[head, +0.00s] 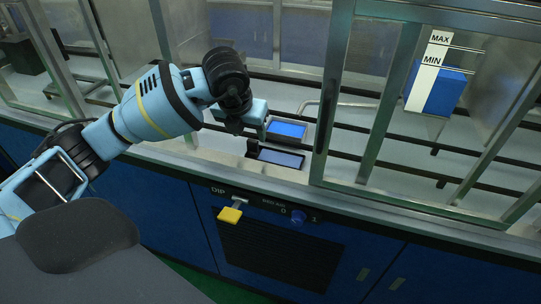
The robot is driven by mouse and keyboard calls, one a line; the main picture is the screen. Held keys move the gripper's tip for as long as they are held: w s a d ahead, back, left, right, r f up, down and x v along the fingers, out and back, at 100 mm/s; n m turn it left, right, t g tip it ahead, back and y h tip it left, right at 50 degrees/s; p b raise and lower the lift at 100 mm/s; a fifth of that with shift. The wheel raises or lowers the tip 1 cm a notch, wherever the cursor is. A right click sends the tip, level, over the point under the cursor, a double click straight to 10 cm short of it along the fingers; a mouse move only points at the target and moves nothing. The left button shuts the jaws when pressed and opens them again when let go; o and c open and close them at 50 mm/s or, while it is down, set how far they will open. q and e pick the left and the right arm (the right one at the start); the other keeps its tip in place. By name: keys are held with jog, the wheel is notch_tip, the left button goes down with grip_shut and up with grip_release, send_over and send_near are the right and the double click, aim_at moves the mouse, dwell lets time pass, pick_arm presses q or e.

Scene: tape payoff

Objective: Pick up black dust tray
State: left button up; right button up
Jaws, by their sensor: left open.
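A small dark-rimmed tray (280,158) with a blue-grey inside lies on the pale ledge at the cabinet's open front. It looks like the black dust tray. A second small dark-framed piece with a bright blue face (288,130) lies just behind it. My left gripper (254,132) is open at the left end of these two, reaching in from the left. Its wrist hides part of the ledge, and I cannot tell whether a finger touches the tray. My right gripper is not in view.
Metal window frames (340,95) stand right of the tray. Dark rails (390,130) run along the inside. A blue tank with a MAX/MIN label (444,95) is at the back right.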

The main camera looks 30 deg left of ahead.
aim_at(253, 141)
pick_arm(q)
jog(key=shift+x, duration=2.6)
jog(key=shift+c, duration=0.2)
jog(key=c, duration=1)
jog(key=shift+r, duration=0.15)
jog(key=shift+c, duration=0.2)
jog(key=shift+r, duration=0.55)
notch_tip(253, 141, up, 2)
jog(key=shift+r, duration=0.2)
jog(key=s+d+r+b, duration=0.1)
jog(key=s+d, duration=0.1)
jog(key=s, duration=1.4)
